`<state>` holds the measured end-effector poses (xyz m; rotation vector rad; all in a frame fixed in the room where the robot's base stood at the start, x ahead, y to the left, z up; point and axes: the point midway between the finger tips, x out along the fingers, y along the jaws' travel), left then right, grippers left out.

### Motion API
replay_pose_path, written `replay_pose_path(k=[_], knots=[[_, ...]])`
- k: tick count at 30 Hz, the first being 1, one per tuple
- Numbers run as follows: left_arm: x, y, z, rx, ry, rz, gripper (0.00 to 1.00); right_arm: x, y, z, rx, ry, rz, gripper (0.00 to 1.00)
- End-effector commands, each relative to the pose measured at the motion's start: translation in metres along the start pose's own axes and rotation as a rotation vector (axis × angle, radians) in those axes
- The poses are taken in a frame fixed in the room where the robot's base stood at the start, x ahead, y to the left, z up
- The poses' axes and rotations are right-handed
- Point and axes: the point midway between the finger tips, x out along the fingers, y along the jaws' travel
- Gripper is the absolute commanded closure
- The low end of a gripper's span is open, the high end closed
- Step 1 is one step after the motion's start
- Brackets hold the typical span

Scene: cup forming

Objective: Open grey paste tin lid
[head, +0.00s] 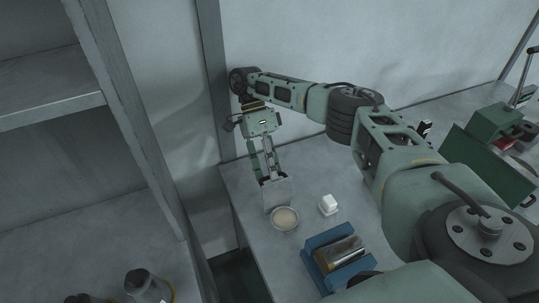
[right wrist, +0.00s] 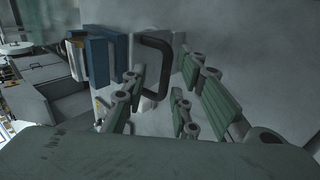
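My right gripper (head: 266,176) reaches down over the table's left end, in the head view. Its fingers are apart, and the right wrist view (right wrist: 165,85) shows a gap between them. A flat grey squarish piece (head: 280,195) is right at the fingertips; I cannot tell if they touch it. A round dish or tin with pale beige content (head: 285,218) is just in front of this piece. I cannot tell if the grey piece is its lid. In the right wrist view a dark curved handle (right wrist: 166,60) shows beyond the fingers. My left gripper is not clearly seen.
A small white block (head: 328,205) lies right of the round dish. A blue holder (head: 317,242) with a shiny metal cylinder (head: 340,254) stands in front. A green machine (head: 485,165) is at the right. A shelf (head: 50,90) is at the left.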

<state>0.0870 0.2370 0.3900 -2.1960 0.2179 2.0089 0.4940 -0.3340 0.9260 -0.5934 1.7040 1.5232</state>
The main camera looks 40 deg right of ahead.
Motion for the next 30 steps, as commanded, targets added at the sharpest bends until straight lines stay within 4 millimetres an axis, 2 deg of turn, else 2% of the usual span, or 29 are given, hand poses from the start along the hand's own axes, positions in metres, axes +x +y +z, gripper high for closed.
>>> replay_pose_path(k=[7,13,18,27,30], knots=[[0.0,0.001,-0.002,0.0,0.002,0.001,0.56,-0.036,0.029,-0.001,0.001,0.001,-0.004,0.73],[0.0,0.001,-0.002,0.001,0.002,0.001,0.56,-0.058,0.047,0.0,-0.001,0.001,-0.001,0.73],[0.0,0.001,-0.002,0.001,0.003,0.001,0.56,-0.065,0.054,0.0,0.0,0.0,0.001,0.73],[0.0,0.001,-0.002,0.001,0.003,0.002,0.56,-0.066,0.055,0.001,0.0,-0.001,0.003,0.73],[0.002,0.001,-0.002,0.001,0.003,0.002,0.56,-0.066,0.054,0.001,-0.016,0.0,-0.002,0.82]])
